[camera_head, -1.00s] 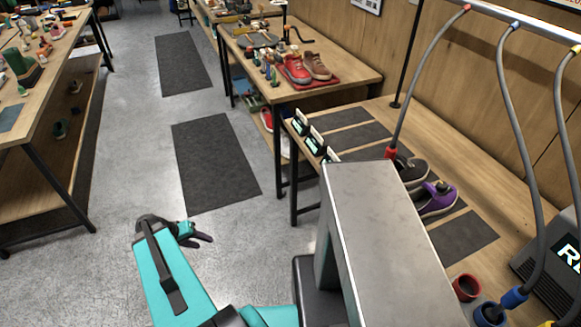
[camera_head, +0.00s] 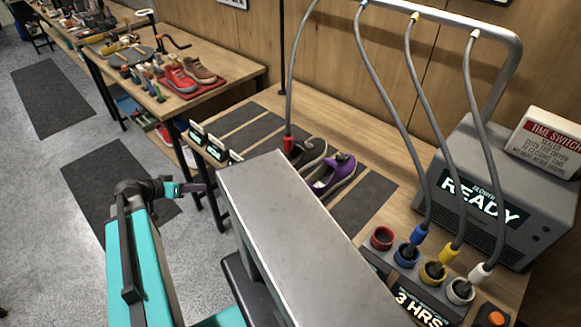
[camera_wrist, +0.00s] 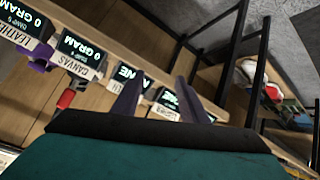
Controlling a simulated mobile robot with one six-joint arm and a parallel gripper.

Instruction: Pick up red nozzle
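The red nozzle (camera_head: 288,143) hangs at the end of a grey hose in the head view, beside a dark shoe (camera_head: 308,155) on the right-hand bench. I cannot tell whether it touches the shoe. My gripper (camera_head: 194,188) is out over the aisle, left of the bench's front edge and well apart from the nozzle. In the wrist view its two purple fingers (camera_wrist: 158,80) stand apart with nothing seen between them. A small red piece (camera_wrist: 67,97) shows at the left there; I cannot tell whether it is the nozzle.
A grey dryer (camera_head: 480,195) reading READY stands at the right. Blue (camera_head: 417,234), yellow (camera_head: 448,253) and white (camera_head: 478,272) nozzles sit in holders beside an empty red-rimmed holder (camera_head: 382,238). A purple shoe (camera_head: 333,175) and several small displays (camera_head: 216,148) are on the bench.

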